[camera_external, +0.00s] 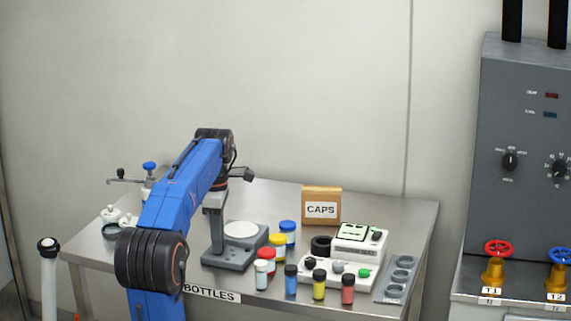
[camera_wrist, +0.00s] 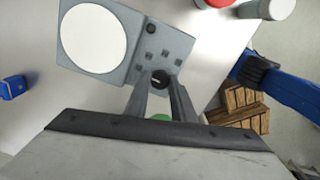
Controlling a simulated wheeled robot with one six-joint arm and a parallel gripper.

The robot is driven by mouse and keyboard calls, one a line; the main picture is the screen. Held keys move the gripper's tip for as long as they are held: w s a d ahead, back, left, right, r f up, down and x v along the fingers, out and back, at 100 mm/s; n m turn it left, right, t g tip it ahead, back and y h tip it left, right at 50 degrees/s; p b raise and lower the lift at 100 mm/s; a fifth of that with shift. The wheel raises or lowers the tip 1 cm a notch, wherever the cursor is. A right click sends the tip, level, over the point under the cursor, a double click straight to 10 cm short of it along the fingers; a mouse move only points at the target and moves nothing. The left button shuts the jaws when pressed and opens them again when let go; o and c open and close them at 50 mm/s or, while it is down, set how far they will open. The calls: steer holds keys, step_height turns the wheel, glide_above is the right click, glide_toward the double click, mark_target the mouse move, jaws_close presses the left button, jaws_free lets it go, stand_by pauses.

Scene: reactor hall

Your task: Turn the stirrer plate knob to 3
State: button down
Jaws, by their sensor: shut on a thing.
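The stirrer plate (camera_external: 246,256) is a grey box with a round white top, standing on the steel bench. In the wrist view the stirrer plate (camera_wrist: 68,50) shows its white disc at the upper left and its control face beside my fingers. A dark round knob (camera_wrist: 159,77) shows between my fingertips (camera_wrist: 160,84). My gripper (camera_external: 215,246) points down at the plate's left part and is shut on the knob. The knob is hidden in the external view. I cannot read its scale or pointer. A second small dark knob (camera_wrist: 151,28) sits higher on the face.
Several capped bottles (camera_external: 291,280) stand close right of the plate. Behind are a CAPS box (camera_external: 321,206) and a white device (camera_external: 358,243). A grey rack (camera_external: 397,279) lies at the bench's right end.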

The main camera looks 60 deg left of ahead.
steer(key=m, duration=0.6)
steer(key=shift+m, duration=0.3)
steer(key=m, duration=1.1)
steer(key=shift+m, duration=2.3)
steer(key=c, duration=1.5)
jaws_free()
steer(key=shift+s, duration=0.1)
